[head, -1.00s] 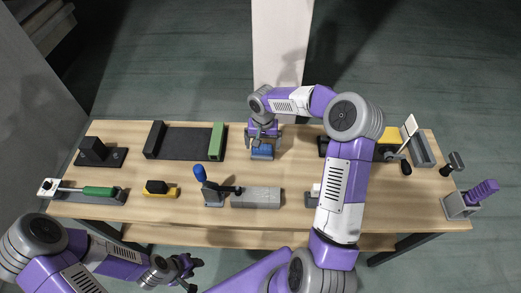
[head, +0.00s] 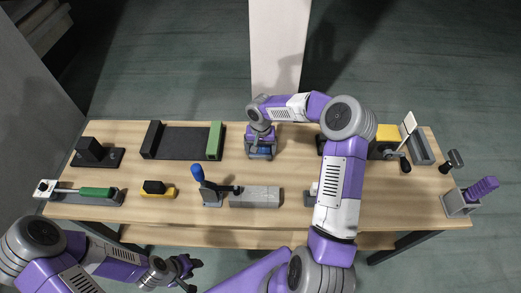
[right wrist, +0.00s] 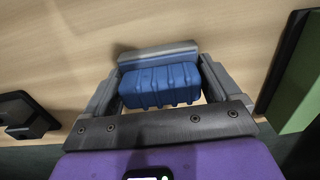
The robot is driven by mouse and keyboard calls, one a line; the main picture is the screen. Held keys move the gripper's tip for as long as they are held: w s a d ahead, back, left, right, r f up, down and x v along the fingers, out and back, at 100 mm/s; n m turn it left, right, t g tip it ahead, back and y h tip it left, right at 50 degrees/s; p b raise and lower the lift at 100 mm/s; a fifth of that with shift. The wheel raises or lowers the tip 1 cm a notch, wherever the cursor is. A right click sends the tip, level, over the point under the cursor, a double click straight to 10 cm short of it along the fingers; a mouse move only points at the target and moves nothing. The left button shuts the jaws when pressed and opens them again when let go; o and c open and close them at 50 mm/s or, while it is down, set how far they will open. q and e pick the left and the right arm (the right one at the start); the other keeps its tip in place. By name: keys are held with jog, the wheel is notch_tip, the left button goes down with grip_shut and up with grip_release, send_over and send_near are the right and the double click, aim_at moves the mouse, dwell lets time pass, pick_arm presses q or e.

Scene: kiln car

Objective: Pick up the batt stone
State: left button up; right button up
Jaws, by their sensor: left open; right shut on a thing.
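The batt stone, which I take to be the grey block with a ribbed blue grip (head: 261,152), sits on the bench behind the middle. My right gripper (head: 260,148) comes down over it from behind. In the right wrist view the blue grip (right wrist: 160,87) lies between my two fingers, with the grey slab (right wrist: 157,54) showing beyond it. My right gripper is shut on the blue grip; whether the slab touches the bench is hard to tell. My left gripper (head: 188,270) is open and empty, in front of the bench at the lower left.
A dark tray with black and green ends (head: 182,142) lies left of the stone. In front are a blue-handled clamp (head: 208,187) and a grey block (head: 257,197). A yellow block (head: 387,134) stands right, partly behind my right arm. Bare wood surrounds the stone.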

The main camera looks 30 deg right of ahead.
notch_tip(320, 180, up, 10)
jog(key=shift+r+p, duration=0.1)
jog(key=shift+p, duration=0.7)
